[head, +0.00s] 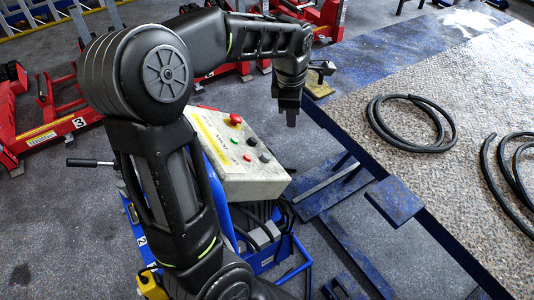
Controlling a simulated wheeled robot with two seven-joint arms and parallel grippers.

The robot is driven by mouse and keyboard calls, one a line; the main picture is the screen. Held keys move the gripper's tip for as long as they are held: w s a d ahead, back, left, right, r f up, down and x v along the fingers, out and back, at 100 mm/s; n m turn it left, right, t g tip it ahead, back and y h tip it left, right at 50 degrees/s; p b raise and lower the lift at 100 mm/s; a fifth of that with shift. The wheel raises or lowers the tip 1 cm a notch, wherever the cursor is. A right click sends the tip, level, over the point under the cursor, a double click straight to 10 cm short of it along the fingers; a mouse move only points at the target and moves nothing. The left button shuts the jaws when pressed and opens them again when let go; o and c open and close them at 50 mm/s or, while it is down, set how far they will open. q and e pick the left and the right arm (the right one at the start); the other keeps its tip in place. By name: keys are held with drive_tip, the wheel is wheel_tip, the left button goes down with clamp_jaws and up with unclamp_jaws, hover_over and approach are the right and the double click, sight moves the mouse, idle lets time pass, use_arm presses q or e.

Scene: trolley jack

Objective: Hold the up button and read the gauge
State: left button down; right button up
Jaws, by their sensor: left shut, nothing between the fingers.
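A worn, light grey control box (222,160) stands on a blue frame at the picture's middle. Its sloping top carries a large red mushroom button (235,119), a small green button (235,141), a small red button (247,157) and dark buttons (264,157). I cannot read which one is the up button. I cannot make out a gauge. My left gripper (291,119) points down, shut and empty. It shows right of the box and above it in the picture, apart from the buttons. My right gripper is out of view.
A lift platform (480,100) with a blue edge fills the right side, with black hoses (375,112) lying on it. Red trolley jacks (60,125) stand at the back left. Blue beams and cables lie below the box. Grey floor is open at lower left.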

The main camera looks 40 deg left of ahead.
use_arm(q)
drive_tip(key=b, duration=0.5)
hover_over(269, 157)
drive_tip(key=w, duration=0.3)
drive_tip(key=f, duration=0.5)
drive_tip(key=shift+s+d+f, duration=0.2)
drive_tip(key=shift+d+f, duration=0.05)
drive_tip(key=shift+f, duration=0.15)
drive_tip(key=shift+s+a+f+b, duration=0.15)
drive_tip(key=shift+s+f+b, duration=0.35)
drive_tip(key=shift+s+f, duration=0.05)
drive_tip(key=shift+f, duration=0.1)
idle(0.3)
drive_tip(key=shift+s+a+f+b, duration=0.1)
drive_tip(key=shift+s+f+b, duration=0.1)
drive_tip(key=shift+s+b, duration=0.1)
drive_tip(key=shift+s+f+b, duration=0.3)
drive_tip(key=shift+f+b, duration=0.05)
drive_tip(key=shift+f, duration=0.1)
idle(2.6)
drive_tip(key=shift+r, duration=0.1)
drive_tip(key=shift+w+r+p, duration=0.55)
drive_tip(key=shift+r+p, duration=0.1)
drive_tip(key=shift+r, duration=0.05)
